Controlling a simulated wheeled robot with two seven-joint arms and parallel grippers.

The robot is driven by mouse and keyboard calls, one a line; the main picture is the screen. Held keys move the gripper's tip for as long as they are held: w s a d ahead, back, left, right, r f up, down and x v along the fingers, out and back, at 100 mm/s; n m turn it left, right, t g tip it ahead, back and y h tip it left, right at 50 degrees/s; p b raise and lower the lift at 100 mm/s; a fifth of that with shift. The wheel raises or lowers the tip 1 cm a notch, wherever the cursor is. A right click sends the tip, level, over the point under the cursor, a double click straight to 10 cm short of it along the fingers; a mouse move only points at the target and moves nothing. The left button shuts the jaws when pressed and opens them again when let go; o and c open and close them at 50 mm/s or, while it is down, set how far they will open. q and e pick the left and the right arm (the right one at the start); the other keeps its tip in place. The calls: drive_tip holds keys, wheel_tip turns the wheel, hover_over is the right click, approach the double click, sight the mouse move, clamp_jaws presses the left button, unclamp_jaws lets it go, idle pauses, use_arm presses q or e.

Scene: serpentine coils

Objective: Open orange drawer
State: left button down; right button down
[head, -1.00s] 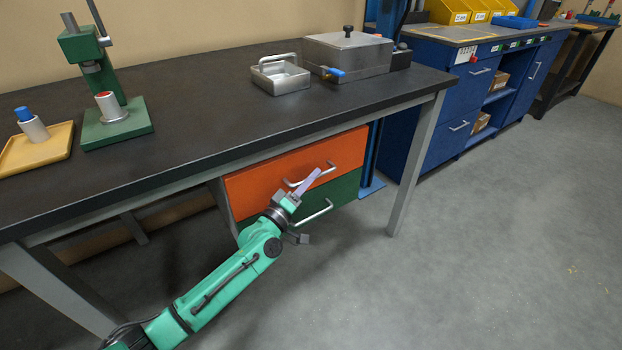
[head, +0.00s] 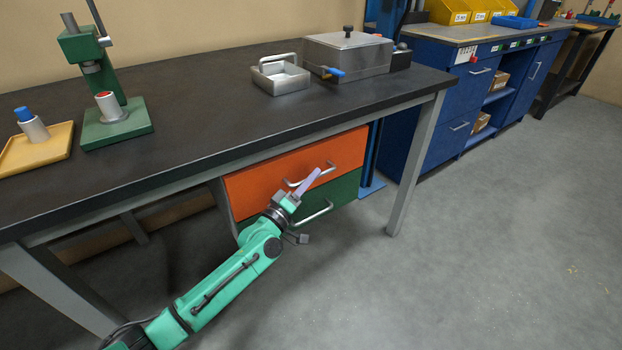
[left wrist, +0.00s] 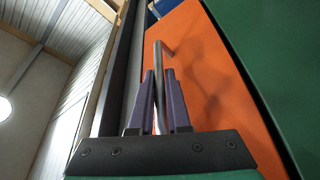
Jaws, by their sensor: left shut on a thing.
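The orange drawer (head: 265,179) sits under the black workbench, above a green drawer (head: 345,191). Its front looks flush with the cabinet. Its metal bar handle (head: 328,168) shows on the front. My left gripper (head: 314,177) reaches up from the lower left to this handle. In the left wrist view the purple fingers of my left gripper (left wrist: 160,88) are shut on the handle (left wrist: 157,62), one on each side, with the orange drawer front (left wrist: 205,75) beside them. The part of the handle between the fingers is partly hidden. My right gripper is not in view.
The workbench top (head: 200,125) overhangs the drawers. A bench leg (head: 415,160) stands to the right of them. The green drawer's handle (head: 316,213) sticks out just below my gripper. The grey floor (head: 480,260) in front and to the right is clear.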

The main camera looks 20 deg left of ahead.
use_arm(q)
drive_tip(key=shift+d, duration=0.1)
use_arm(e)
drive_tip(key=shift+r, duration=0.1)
